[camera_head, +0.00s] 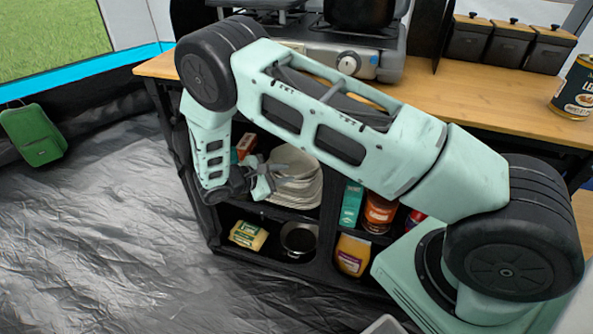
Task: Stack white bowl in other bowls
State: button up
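A stack of whitish bowls (300,190) sits on the upper shelf of the black cabinet under the counter. The single white bowl cannot be told apart from the others at this size. My gripper (264,181) reaches in from the left and is at the left side of the stack, overlapping its edge in this view. The fingers are small and dark grey, and I cannot tell whether they are open or shut, or whether they touch a bowl. My arm hangs across the picture and covers the top of the shelf area.
The shelf also holds an orange box (246,146), a teal box (351,205) and an orange-red jar (379,214). Below are a yellow pack (248,235), a dark pot (299,240) and a yellow bottle (352,254). The wooden counter (455,105) carries a stove.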

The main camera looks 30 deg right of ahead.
jog(key=s+a+r+m+g+y, duration=0.25)
jog(key=s+a+r+y, duration=0.65)
jog(key=s+a+r, duration=0.55)
jog(key=s+a+r+m+t+y, duration=0.1)
jog(key=s+r, duration=0.3)
jog(key=s, duration=0.4)
jog(key=s+a+r+m+t+y, duration=0.1)
jog(key=s+a+r+m+y, duration=0.1)
jog(key=s+r+y, duration=0.2)
jog(key=s, duration=0.3)
jog(key=shift+s+a+r, duration=0.2)
jog(key=shift+s+r, duration=0.15)
jog(key=shift+s, duration=0.05)
jog(key=shift+r, duration=0.1)
notch_tip(320, 180, up, 19)
jog(key=p, duration=1.9)
jog(key=shift+r+p, duration=0.15)
jog(key=shift+p, duration=0.15)
